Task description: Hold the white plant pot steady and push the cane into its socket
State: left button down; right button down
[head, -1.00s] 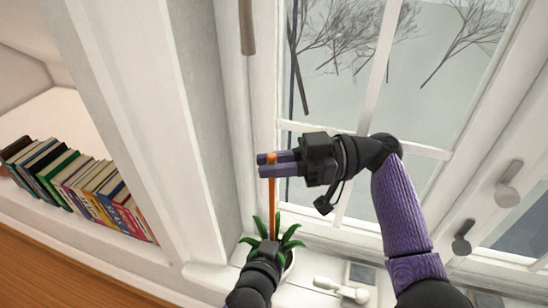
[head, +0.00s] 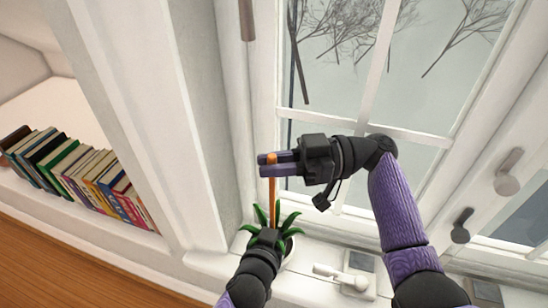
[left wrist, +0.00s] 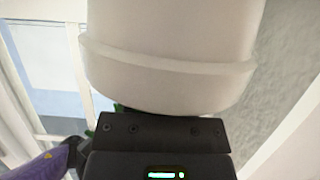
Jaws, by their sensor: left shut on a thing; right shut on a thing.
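The orange cane (head: 272,190) stands upright in the head view. My right gripper (head: 266,164) is shut on it near its top end. The cane's lower end goes down among the green leaves of the plant (head: 285,222), so the socket and the cane tip are hidden. The white plant pot (left wrist: 170,50) fills the upper middle of the left wrist view, with a raised band around it. In the head view it is mostly hidden behind my left gripper (head: 266,236), which is shut on it just below the leaves.
The pot is by a window (head: 340,85) with a white frame. A white handle (head: 340,277) lies on the sill to its right. A wall post stands to the left, and a row of books (head: 80,180) fills a shelf beyond it. Dark and grey window handles (head: 462,226) are at right.

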jog(key=shift+f, duration=0.85)
jog(key=c, duration=0.5)
grip_release()
jog(key=shift+c, duration=0.2)
notch_tip(320, 180, up, 10)
jog(key=shift+r, duration=0.1)
